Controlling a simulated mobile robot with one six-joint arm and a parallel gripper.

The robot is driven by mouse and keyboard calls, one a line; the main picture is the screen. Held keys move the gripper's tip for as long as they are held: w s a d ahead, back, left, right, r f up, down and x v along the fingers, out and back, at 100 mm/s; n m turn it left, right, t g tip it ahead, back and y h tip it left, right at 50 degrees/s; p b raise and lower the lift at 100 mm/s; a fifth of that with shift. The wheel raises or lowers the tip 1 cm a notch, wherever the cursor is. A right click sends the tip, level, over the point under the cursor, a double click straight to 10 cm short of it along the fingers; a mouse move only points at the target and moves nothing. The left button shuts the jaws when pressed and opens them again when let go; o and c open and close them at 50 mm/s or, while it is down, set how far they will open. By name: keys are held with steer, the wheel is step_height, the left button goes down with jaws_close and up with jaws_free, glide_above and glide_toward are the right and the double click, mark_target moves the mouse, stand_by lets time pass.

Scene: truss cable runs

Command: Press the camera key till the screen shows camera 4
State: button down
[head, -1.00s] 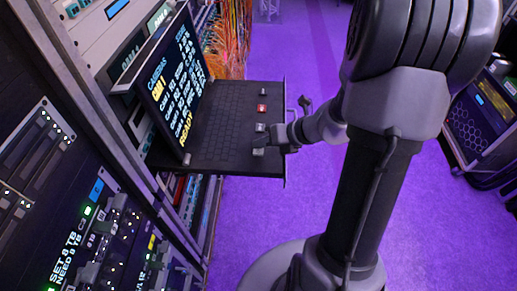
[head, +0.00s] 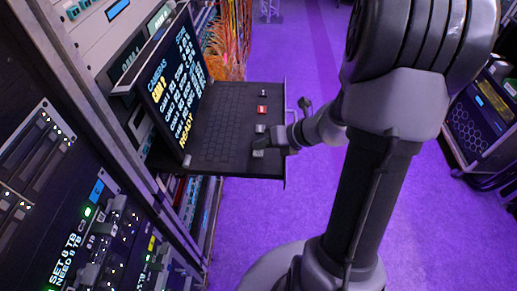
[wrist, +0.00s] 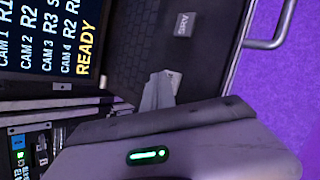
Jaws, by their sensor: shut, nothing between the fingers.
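The screen (head: 173,77) on the pulled-out console shows a CAMERAS list, with a large yellow line that looks like CAM 2 and READY at the bottom. The wrist view shows part of the screen (wrist: 45,35), with CAM 1 to CAM 4 rows. My gripper (head: 264,143) is shut and empty, its tips at the grey key (head: 258,153) nearest me on the console's right strip. In the wrist view the closed fingertips (wrist: 160,90) cover most of that key (wrist: 173,80); its label is hidden and I cannot tell how far it is pressed.
Beside it on the strip are a grey key (head: 260,128), a red key (head: 262,109) and a small grey key at the far end. The wrist view shows a key marked SRV (wrist: 184,24). A metal handle (wrist: 275,35) edges the drawer.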

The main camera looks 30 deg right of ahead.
mark_target(262, 152)
steer(key=shift+r+p, duration=0.35)
steer(key=shift+r, duration=0.2)
steer(key=shift+r, duration=0.1)
step_height(262, 152, up, 5)
steer(key=p, duration=0.5)
stand_by(3.6)
